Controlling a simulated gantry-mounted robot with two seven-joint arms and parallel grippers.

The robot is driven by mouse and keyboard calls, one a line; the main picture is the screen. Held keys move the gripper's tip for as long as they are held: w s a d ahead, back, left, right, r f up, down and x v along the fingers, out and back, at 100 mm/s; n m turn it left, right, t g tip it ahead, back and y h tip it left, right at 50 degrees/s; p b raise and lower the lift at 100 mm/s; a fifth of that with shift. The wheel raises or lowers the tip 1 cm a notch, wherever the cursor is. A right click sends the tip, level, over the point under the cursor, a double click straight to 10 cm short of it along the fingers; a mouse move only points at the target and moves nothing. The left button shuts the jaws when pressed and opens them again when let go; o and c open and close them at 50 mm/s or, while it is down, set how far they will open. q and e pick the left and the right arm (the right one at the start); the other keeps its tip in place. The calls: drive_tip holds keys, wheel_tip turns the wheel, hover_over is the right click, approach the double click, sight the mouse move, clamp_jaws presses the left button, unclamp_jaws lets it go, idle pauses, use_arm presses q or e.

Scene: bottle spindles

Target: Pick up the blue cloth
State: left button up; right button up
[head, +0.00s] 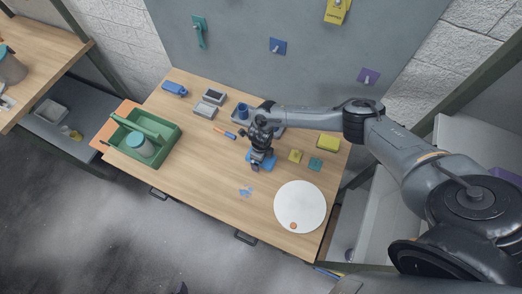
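A flat blue piece that looks like the blue cloth (271,163) lies on the wooden table (205,165), right of the middle. My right gripper (261,162) points down over it and hides part of it. The fingertips are at or just above the cloth; I cannot tell whether they touch it. The fingers are too small and dark to show whether they are open or shut. My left gripper is not in view.
Small yellow (295,156) and teal (316,164) pieces lie right of the cloth, with a larger yellow piece (328,142) behind. A white round plate (299,203) is at front right. A green caddy (166,148) stands left. The table's left-middle is mostly clear.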

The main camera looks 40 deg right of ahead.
drive_tip(key=c, duration=1.1)
drive_tip(key=shift+c, duration=0.2)
drive_tip(key=shift+r, duration=0.1)
drive_tip(key=shift+r, duration=0.55)
wheel_tip(320, 180, up, 3)
drive_tip(key=s+d+r, duration=0.1)
drive_tip(key=s+r, duration=0.5)
drive_tip(key=s, duration=0.5)
drive_tip(key=shift+s+d+r+b, duration=0.15)
drive_tip(key=shift+s+r+b, duration=0.15)
drive_tip(key=shift+s+r, duration=0.05)
